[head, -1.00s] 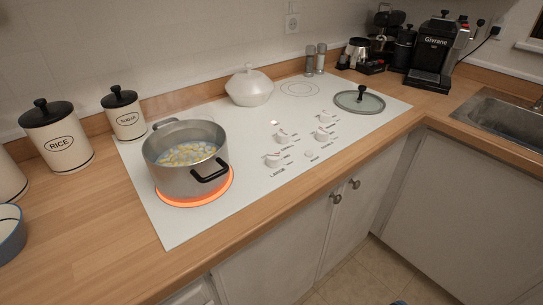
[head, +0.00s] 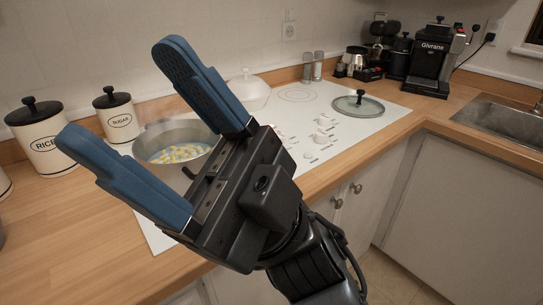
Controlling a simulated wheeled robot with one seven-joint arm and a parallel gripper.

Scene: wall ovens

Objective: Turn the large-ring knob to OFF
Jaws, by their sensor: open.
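The white cooktop (head: 356,128) is set into the wooden counter. Its knobs are partly hidden: a white knob (head: 320,137) and another knob (head: 325,119) show to the right of my gripper. The knob marked LARGE in the earlier head view is now behind my gripper. My gripper (head: 118,92) is raised in front of the cooktop, its two blue fingers spread wide and empty, pointing up and left. A pot of food (head: 160,143) stands partly hidden behind the fingers. The glowing ring under it is hidden.
A white lidded dish (head: 250,92) and a glass lid (head: 358,104) sit on the cooktop. RICE (head: 42,140) and SUGAR (head: 118,120) canisters stand at left. A coffee machine (head: 428,62) and sink (head: 497,112) are at right.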

